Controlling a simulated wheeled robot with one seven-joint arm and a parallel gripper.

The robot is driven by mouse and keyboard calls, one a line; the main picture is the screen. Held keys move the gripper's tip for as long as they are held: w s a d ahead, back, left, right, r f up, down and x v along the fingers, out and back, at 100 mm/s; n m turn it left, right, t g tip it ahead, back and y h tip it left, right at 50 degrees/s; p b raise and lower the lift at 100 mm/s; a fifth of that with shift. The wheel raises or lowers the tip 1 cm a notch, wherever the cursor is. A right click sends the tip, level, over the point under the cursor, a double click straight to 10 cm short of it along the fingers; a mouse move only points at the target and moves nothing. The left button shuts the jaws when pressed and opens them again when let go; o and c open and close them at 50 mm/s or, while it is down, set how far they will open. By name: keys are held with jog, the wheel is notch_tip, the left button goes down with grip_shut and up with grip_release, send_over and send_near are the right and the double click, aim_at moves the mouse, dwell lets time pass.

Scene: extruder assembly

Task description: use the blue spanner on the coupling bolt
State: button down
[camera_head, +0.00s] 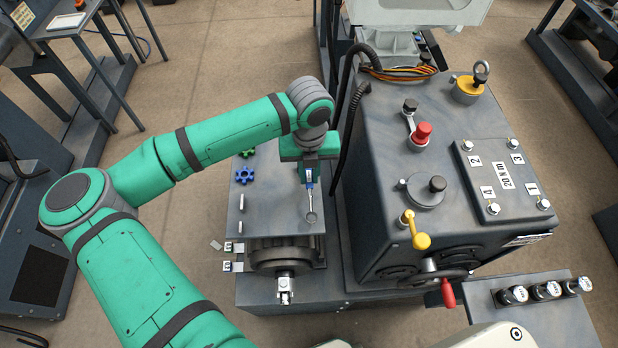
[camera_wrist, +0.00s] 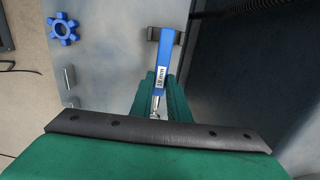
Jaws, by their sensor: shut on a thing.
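My gripper (camera_head: 310,180) is shut on the blue spanner (camera_head: 310,193) and holds it above the grey bench top. The spanner's silver ring end (camera_head: 311,217) points toward the coupling housing (camera_head: 285,252), short of it in the picture and apart from it. A silver shaft end (camera_head: 285,288) sticks out at the front of the housing. I cannot pick out the coupling bolt for sure.
A blue star-shaped part (camera_head: 245,175) and a green one (camera_head: 247,153) lie on the bench top, with small pins (camera_head: 242,202) nearby. The large grey gearbox (camera_head: 440,180) stands close on the right. A black cable (camera_head: 349,120) hangs beside my gripper.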

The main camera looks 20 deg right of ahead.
jog(key=s+r, duration=0.3)
jog(key=s+a+r, duration=0.1)
jog(key=r, duration=0.1)
jog(key=shift+s+r, duration=0.15)
jog(key=shift+r, duration=0.05)
jog(key=s+a+r, duration=0.1)
jog(key=s+r, duration=0.3)
jog(key=s, duration=0.5)
jog(key=shift+s+a+r, duration=0.2)
jog(key=shift+a+r, duration=0.1)
jog(key=shift+a, duration=0.05)
jog(key=c, duration=2.5)
grip_release()
jog(key=shift+c, duration=0.2)
jog(key=o, duration=0.3)
grip_shut()
